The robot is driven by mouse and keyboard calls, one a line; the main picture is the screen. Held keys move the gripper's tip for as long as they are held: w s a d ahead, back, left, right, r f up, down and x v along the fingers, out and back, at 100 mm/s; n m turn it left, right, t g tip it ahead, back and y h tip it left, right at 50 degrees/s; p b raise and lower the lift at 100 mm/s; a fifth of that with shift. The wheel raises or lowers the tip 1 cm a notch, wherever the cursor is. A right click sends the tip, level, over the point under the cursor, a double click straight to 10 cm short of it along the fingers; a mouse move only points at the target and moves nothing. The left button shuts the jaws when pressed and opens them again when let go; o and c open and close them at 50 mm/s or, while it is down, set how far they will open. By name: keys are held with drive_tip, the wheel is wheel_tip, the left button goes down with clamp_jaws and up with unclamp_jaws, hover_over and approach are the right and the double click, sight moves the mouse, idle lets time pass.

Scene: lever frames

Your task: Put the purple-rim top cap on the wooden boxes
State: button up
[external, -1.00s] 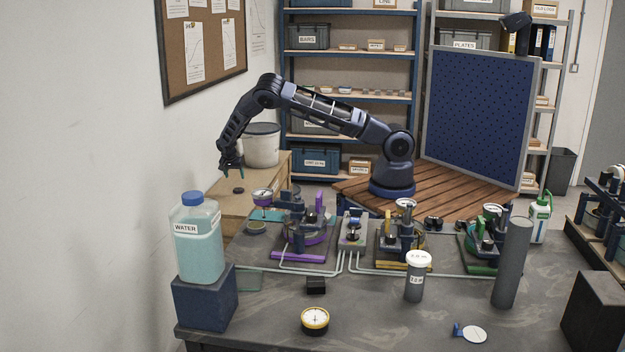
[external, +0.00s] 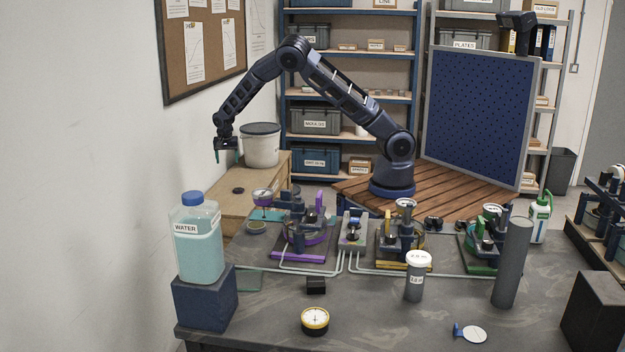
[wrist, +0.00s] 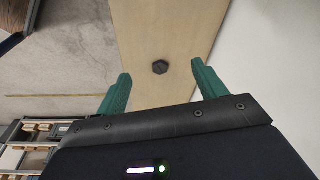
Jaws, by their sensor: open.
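A small dark cap (external: 238,190) lies on the light wooden boxes (external: 216,207) at the left of the workbench. In the wrist view the cap (wrist: 160,67) looks black and many-sided, on the wooden top (wrist: 150,28); I cannot make out a purple rim. My gripper (external: 226,154) is open and empty, well above the wooden boxes. In the wrist view its green fingers stand apart, with the cap seen between them, farther down.
A water jug (external: 198,240) stands on a dark block at the bench's front left. Yellow (external: 402,246) and green (external: 483,245) stations stand to the right. The space around my gripper is clear.

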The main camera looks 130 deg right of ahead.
drive_tip(key=w+a+r+n+t+y, duration=0.1)
drive_tip(key=a+r+n, duration=0.3)
drive_tip(key=a+r, duration=0.6)
drive_tip(key=a+r+n+t+y, duration=0.1)
drive_tip(key=a+r+n+t, duration=0.15)
drive_tip(key=a+r, duration=0.8)
drive_tip(key=w+a+r+n, duration=0.1)
drive_tip(key=a+r+n, duration=0.35)
drive_tip(key=a, duration=1.05)
drive_tip(key=s+a+r+n+t, duration=0.1)
drive_tip(key=s+a+r+n, duration=0.3)
drive_tip(key=s+a, duration=0.55)
drive_tip(key=s+a+r+n+t, duration=0.1)
drive_tip(key=s+a+r+n, duration=0.4)
drive_tip(key=a, duration=0.7)
drive_tip(key=s+a+f+n, duration=0.2)
drive_tip(key=s+a, duration=0.3)
drive_tip(key=s, duration=0.5)
drive_tip(key=shift+s+n, duration=0.15)
drive_tip(key=shift+n, duration=0.75)
